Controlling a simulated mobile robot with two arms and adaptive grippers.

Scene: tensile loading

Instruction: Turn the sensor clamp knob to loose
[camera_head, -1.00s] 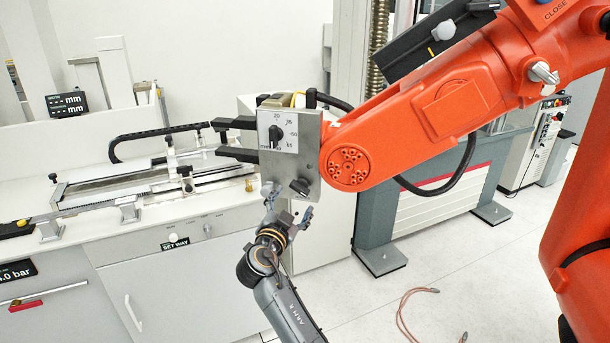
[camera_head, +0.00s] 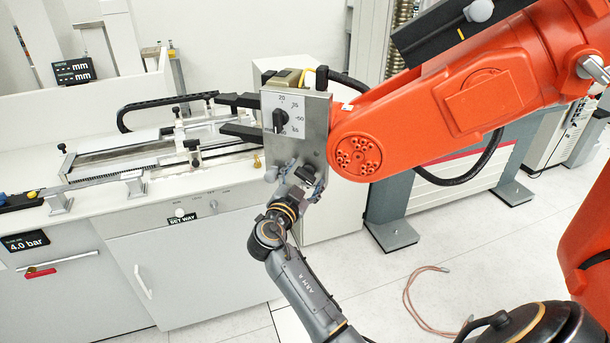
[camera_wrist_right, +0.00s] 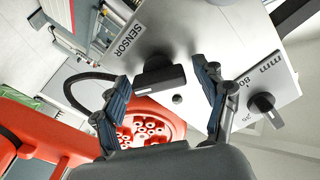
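The sensor clamp knob (camera_wrist_right: 158,76) is a black bar knob on a grey metal box (camera_head: 314,140), low on its front face beside the word SENSOR. My right gripper (camera_wrist_right: 162,92) is open, with one blue-padded finger on each side of the knob; gaps show between knob and fingers. In the head view my right gripper (camera_head: 295,182) reaches up to the box's lower part and partly covers the knob. A second black knob (camera_head: 280,120) sits on the white mm dial above; it also shows in the wrist view (camera_wrist_right: 263,104). My left gripper is out of view.
A large orange robot arm (camera_head: 450,110) joins the box on its right. Black jaws (camera_head: 240,131) stick out on its left over a bench with a rail device (camera_head: 130,158). A cable (camera_head: 410,300) lies on the otherwise open floor.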

